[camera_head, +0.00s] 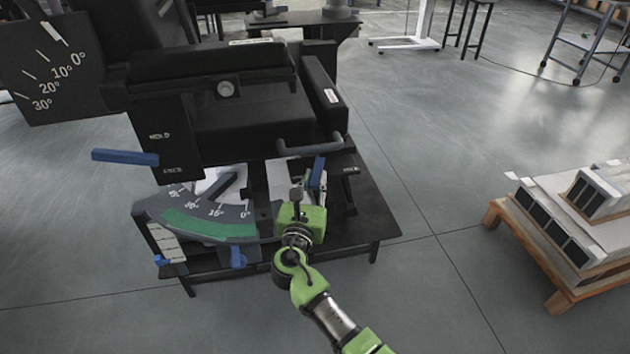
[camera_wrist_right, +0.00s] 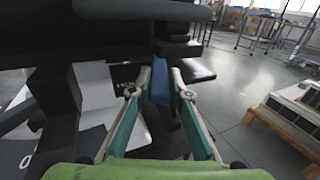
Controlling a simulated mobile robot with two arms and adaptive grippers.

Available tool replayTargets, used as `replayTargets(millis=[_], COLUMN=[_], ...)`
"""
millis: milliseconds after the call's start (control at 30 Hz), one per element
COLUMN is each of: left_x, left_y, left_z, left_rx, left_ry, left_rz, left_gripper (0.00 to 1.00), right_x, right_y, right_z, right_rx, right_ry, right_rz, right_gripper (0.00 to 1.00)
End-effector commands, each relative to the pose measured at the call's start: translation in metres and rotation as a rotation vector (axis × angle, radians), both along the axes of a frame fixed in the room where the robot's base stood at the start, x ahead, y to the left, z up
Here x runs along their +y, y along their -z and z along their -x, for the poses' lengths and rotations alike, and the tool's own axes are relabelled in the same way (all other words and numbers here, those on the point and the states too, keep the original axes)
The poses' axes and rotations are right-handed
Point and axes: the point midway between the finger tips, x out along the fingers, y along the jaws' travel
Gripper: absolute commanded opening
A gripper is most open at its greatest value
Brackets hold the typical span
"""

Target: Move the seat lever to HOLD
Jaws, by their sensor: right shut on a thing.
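A blue lever handle (camera_head: 317,172) stands upright at the right side of the black seat-like rig, above the low black platform. My right gripper (camera_head: 308,190) is shut on this handle; in the right wrist view the blue handle (camera_wrist_right: 160,82) sits between the two fingertips. Another blue lever (camera_head: 125,157) sticks out to the left beside a black plate (camera_head: 165,150) with two white labels; the upper one seems to read HOLD, the lower is too small to read surely. I cannot tell which of the two is the seat lever. My left gripper is not in view.
A curved scale (camera_head: 210,226) with a green band and small blue clamps (camera_head: 237,257) lies left of my right gripper. A grey bar handle (camera_head: 310,148) is just above it. A wooden pallet (camera_head: 558,300) with boxes stands at right; the floor between is clear.

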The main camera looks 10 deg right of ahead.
Motion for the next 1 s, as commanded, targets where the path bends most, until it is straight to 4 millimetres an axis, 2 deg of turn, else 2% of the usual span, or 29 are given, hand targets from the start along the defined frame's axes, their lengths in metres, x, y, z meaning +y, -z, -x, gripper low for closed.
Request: replayTargets(millis=[100,133,200,500,633,767,1000], left_x=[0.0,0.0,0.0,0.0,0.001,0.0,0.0], left_y=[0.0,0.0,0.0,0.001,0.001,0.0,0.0], left_z=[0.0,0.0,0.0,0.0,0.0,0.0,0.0], left_rx=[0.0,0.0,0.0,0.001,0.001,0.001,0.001], left_ry=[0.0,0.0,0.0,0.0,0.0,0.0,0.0], left_rz=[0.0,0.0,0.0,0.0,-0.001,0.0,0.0], left_gripper=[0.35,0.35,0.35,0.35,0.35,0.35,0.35], right_x=[0.001,0.001,0.001,0.0,0.003,0.011,0.03], right_y=[0.0,0.0,-0.001,0.0,0.001,0.001,0.001], right_z=[0.0,0.0,0.0,0.0,0.006,0.025,0.074], right_rx=[0.0,0.0,0.0,0.0,0.001,0.001,0.001], right_ry=[-0.001,-0.002,-0.002,-0.001,-0.002,-0.003,-0.004], right_rz=[-0.001,-0.001,-0.001,-0.001,0.0,-0.003,-0.002], right_gripper=[0.0,0.2,0.35,0.35,0.35,0.35,0.35])
